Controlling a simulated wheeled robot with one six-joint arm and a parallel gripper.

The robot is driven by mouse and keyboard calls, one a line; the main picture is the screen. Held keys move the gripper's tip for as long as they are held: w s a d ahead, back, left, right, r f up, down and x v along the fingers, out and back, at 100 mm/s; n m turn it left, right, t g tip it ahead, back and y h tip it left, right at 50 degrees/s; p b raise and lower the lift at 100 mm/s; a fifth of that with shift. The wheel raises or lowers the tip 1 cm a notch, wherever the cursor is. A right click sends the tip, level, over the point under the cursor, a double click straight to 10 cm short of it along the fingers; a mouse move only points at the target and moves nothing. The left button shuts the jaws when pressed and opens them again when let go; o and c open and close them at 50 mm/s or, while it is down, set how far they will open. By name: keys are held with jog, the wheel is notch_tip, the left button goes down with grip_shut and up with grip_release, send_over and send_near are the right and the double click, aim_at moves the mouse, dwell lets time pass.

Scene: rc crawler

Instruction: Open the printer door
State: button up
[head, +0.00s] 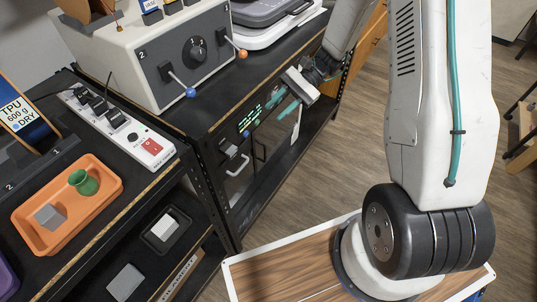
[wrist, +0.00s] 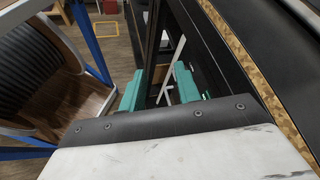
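The printer is a dark unit under the bench top, and its dark door (head: 262,150) shows below a panel with green lights (head: 248,120). My gripper (head: 283,103) is in front of it, close under the bench edge, with teal fingers. In the wrist view my gripper (wrist: 158,90) has its fingers spread apart. A pale slanted strip (wrist: 172,68), possibly the door handle, shows between the fingers, against the dark front. The wrist body hides the near part, and I cannot tell whether the fingers touch anything. The door looks shut.
A light grey pull handle (head: 235,163) sticks out left of the door. On the bench stands a white box with levers (head: 160,60). An orange tray (head: 105,180) and a power strip (head: 125,125) are at left. A wood-topped table (head: 285,268) is in front.

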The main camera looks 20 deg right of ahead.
jog(key=w+d+f+m+t, duration=0.2)
jog(key=f+m+t, duration=0.3)
jog(key=f, duration=0.7)
jog(key=w+d+f+m+t+y, duration=0.1)
jog(key=w+d+f+m+t, duration=0.35)
jog(key=f, duration=0.85)
jog(key=f+m+t, duration=0.6)
jog(key=f+m, duration=0.1)
jog(key=f, duration=0.5)
jog(key=x, duration=0.7)
jog(key=shift+w+f, duration=0.3)
jog(key=shift+w, duration=0.2)
jog(key=shift+t, duration=0.25)
grip_shut()
